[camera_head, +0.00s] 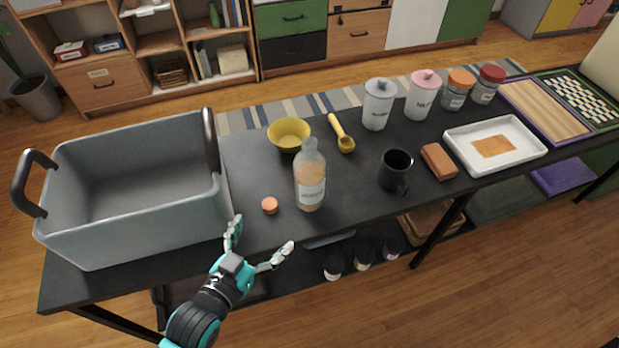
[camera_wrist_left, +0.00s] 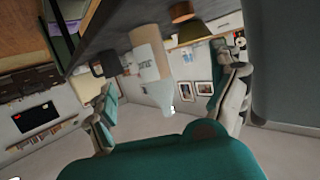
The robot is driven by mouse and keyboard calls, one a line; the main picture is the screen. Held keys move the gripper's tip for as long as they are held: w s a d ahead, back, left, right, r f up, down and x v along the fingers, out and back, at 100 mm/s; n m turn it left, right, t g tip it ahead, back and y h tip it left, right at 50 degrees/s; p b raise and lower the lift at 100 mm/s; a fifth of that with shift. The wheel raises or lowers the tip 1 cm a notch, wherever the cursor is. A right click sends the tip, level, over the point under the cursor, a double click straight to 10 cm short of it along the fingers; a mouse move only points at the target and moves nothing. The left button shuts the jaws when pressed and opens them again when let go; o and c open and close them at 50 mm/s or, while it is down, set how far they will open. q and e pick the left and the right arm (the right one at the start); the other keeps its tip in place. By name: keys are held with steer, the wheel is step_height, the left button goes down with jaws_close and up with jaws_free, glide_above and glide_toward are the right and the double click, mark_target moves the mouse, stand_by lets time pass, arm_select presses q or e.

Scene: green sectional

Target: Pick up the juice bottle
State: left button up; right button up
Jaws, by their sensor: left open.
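The juice bottle (camera_head: 311,180), clear with orange juice and a white label, stands upright on the black table near its front edge. My left gripper (camera_head: 258,246) is open and empty, in front of the table edge, below and left of the bottle and apart from it. In the left wrist view the bottle (camera_wrist_left: 150,62) appears upside down between the spread fingers (camera_wrist_left: 170,78), some way beyond them. My right gripper is in neither view.
A large grey bin (camera_head: 130,220) stands left of the bottle. A small orange disc (camera_head: 270,205) lies between them. A yellow bowl (camera_head: 289,133) and yellow scoop (camera_head: 341,134) lie behind; a black mug (camera_head: 395,171) and brown block (camera_head: 438,161) are to the right.

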mark_target(305, 184)
arm_select(q)
steer(key=w+d+r+h, duration=0.1)
steer(key=w+d, duration=0.1)
steer(key=w, duration=0.1)
steer(key=w+d+r+t+h+p, duration=0.1)
steer(key=w+d, duration=0.2)
steer(key=w+d+r+t, duration=0.1)
steer(key=w+d, duration=0.2)
steer(key=w, duration=0.1)
steer(key=shift+m+h+p, duration=0.3)
steer(key=shift+m+h, duration=0.1)
steer(key=shift+w+a+f+p+x, duration=0.1)
steer(key=shift+f+x, duration=0.05)
steer(key=shift+x, duration=0.75)
steer(key=shift+w+a+f+p+x, duration=0.1)
steer(key=shift+a+p+x, duration=0.05)
steer(key=shift+x, duration=0.75)
steer(key=shift+a+f+p+x, duration=0.1)
steer(key=shift+f+x, duration=0.05)
steer(key=shift+x, duration=0.75)
steer(key=shift+s, duration=0.1)
steer(key=c, duration=1.6)
steer(key=shift+r, duration=0.15)
steer(key=shift+c, duration=0.6)
steer(key=shift+r, duration=0.1)
